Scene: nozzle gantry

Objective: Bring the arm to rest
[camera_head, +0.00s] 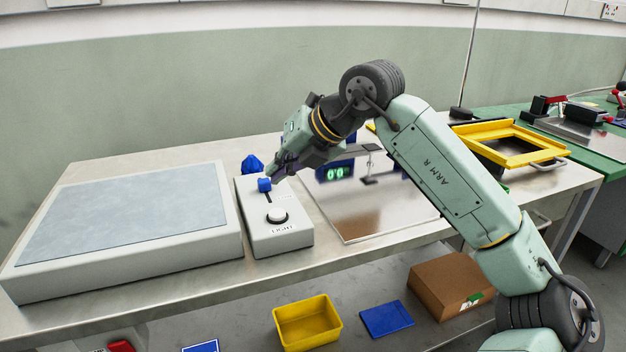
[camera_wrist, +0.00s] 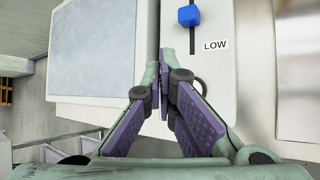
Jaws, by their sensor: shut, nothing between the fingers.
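My gripper (camera_head: 276,174) is at the end of my bent arm, above the white control box (camera_head: 283,238). It is shut and empty. In the wrist view my gripper (camera_wrist: 163,85) has its fingertips together over the box, below a blue slider knob (camera_wrist: 188,16) and left of a "LOW" label (camera_wrist: 215,45). In the head view the fingertips are close beside the blue knob (camera_head: 264,184); I cannot tell whether they touch it. A round white knob (camera_head: 277,215) sits at the near end of the box, marked "LIGHT".
A large pale panel (camera_head: 130,217) lies left of the box. A reflective plate (camera_head: 375,212) with a small stand and a green-digit display (camera_head: 338,173) lies right. A yellow frame (camera_head: 510,144) is farther right. A yellow bin (camera_head: 308,322) and cardboard box (camera_head: 450,285) sit on the lower shelf.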

